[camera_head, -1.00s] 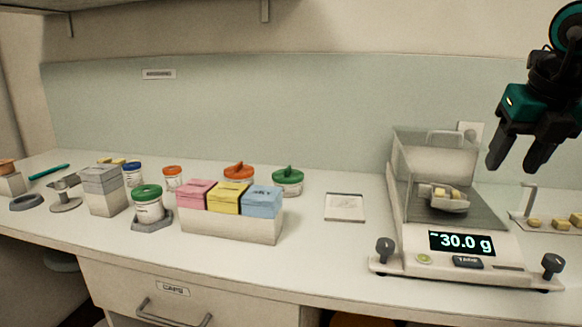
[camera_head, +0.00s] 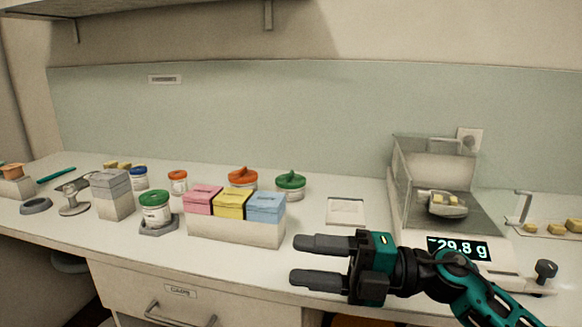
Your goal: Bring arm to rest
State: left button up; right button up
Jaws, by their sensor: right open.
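My right gripper (camera_head: 322,262) is open and empty. It points left, in front of the bench's front edge and above the drawer level in the picture. Its teal and black arm comes in from the lower right and covers the front left of the balance (camera_head: 508,258). My left gripper is not in view. The balance display reads 29.8 g, with its left end partly covered by my arm.
A box of pink, yellow and blue packets (camera_head: 235,232) stands left of my gripper. Several lidded jars, including a green-lidded one (camera_head: 155,208), stand further left and behind. A flat clear square (camera_head: 345,211) lies behind my gripper. A drawer (camera_head: 180,305) is below the bench.

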jog(key=d+f+m+t+h+p, duration=0.1)
jog(key=d+f+m+t+h, duration=0.35)
jog(key=f+m+t, duration=0.55)
jog(key=d+f+m+t+h+p, duration=0.1)
jog(key=d+f+m+t+h, duration=0.4)
jog(key=m, duration=1)
jog(key=s+d+f+m+g+h, duration=0.2)
jog(key=s+f+m+g+h, duration=0.1)
jog(key=s+f, duration=0.4)
jog(key=s+d+f+m+g+h, duration=0.2)
jog(key=s+d+f+m+h, duration=0.1)
jog(key=s+f, duration=0.4)
notch_tip(320, 180, down, 3)
jog(key=shift+f+m+g+h, duration=0.1)
jog(key=shift+m+g+h, duration=0.35)
jog(key=shift+h, duration=0.3)
jog(key=shift+d, duration=0.1)
